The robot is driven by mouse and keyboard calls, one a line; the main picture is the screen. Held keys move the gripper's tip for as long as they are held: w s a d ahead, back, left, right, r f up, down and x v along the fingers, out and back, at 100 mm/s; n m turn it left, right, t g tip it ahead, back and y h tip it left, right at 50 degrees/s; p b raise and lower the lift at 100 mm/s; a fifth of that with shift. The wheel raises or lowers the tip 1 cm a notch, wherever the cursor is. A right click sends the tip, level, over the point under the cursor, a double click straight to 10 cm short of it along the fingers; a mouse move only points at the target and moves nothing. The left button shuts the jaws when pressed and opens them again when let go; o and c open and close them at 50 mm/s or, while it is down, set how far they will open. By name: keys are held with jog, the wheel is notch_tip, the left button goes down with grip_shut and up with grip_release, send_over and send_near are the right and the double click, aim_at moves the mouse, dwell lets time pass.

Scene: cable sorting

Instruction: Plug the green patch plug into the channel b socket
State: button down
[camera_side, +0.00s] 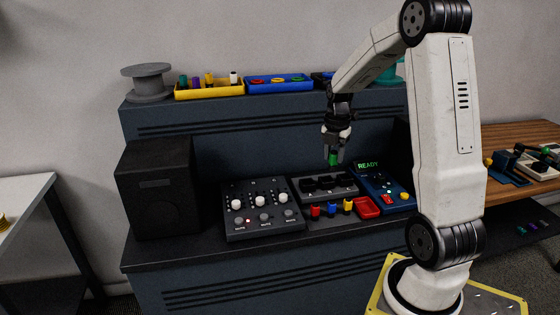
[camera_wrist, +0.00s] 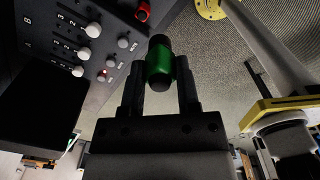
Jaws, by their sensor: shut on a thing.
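My gripper (camera_side: 335,153) is shut on the green patch plug (camera_side: 333,160) and holds it in the air above the dark socket block (camera_side: 345,192). In the wrist view the green plug (camera_wrist: 159,66) sits between the two fingers of my gripper (camera_wrist: 160,80), its dark end pointing away from the wrist. The socket block has several raised black parts in a row. Its labels are too small to read, so I cannot tell which socket is channel b. The plug is clear of the block.
Left of the block is a mixer panel (camera_side: 262,222) with white knobs. In front stand red, blue and yellow plugs (camera_side: 331,208) and a red tray (camera_side: 366,208). A blue READY panel (camera_side: 391,196) is right. Yellow (camera_side: 209,92) and blue (camera_side: 279,86) trays line the upper shelf.

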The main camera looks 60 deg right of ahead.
aim_at(334, 151)
jog(key=shift+r, duration=1.55)
jog(key=w+d+f, duration=0.6)
jog(key=d+f, duration=0.4)
jog(key=d, duration=0.3)
jog(key=shift+w, duration=0.2)
jog(key=shift+f, duration=0.1)
jog(key=shift+f, duration=1.35)
jog(key=shift+f, duration=2.25)
dwell(1.2)
